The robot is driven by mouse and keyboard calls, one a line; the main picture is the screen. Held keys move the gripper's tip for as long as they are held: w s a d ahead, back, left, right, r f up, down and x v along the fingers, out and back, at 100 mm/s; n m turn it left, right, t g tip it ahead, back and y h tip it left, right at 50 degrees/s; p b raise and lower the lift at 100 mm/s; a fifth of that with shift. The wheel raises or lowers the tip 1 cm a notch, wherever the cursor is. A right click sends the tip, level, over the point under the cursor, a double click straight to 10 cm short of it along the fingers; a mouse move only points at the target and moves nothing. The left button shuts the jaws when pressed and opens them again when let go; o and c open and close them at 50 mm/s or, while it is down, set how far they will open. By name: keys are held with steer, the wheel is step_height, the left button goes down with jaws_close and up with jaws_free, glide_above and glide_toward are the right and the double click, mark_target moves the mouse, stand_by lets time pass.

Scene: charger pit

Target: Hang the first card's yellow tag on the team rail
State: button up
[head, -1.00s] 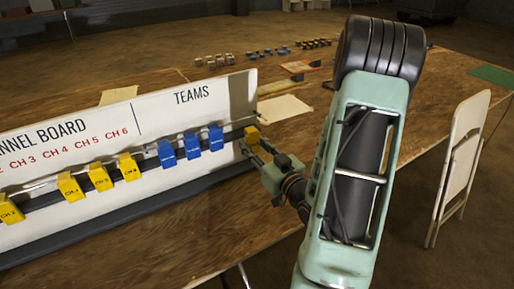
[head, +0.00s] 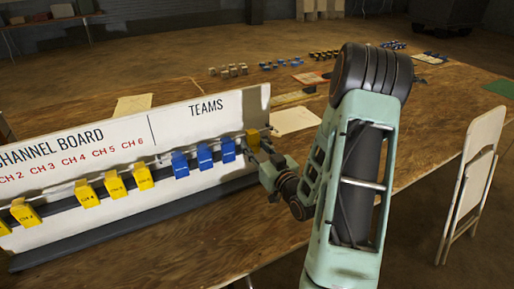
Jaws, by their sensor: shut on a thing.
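The white channel board (head: 120,125) stands on the wooden table with a dark rail along its front. The team rail is its right part, under the word TEAMS, and holds three blue tags (head: 204,157). I cannot tell whether the tag is seated on the rail. Several yellow tags (head: 114,185) hang on the channel part to the left. The first card is not identifiable.
Paper sheets (head: 293,121) and several small blocks (head: 228,71) lie behind the board on the table (head: 170,230). A folding chair (head: 474,170) stands at the right. The table in front of the board is mostly clear.

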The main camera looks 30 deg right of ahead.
steer(key=shift+w+a, duration=0.1)
steer(key=shift+w, duration=0.85)
steer(key=shift+w+f+b, duration=0.1)
steer(key=shift+f+b, duration=0.5)
steer(key=shift+f, duration=0.05)
steer(key=o, duration=1.2)
steer(key=shift+c, duration=0.2)
steer(key=s, duration=1.2)
steer(key=shift+d, duration=0.25)
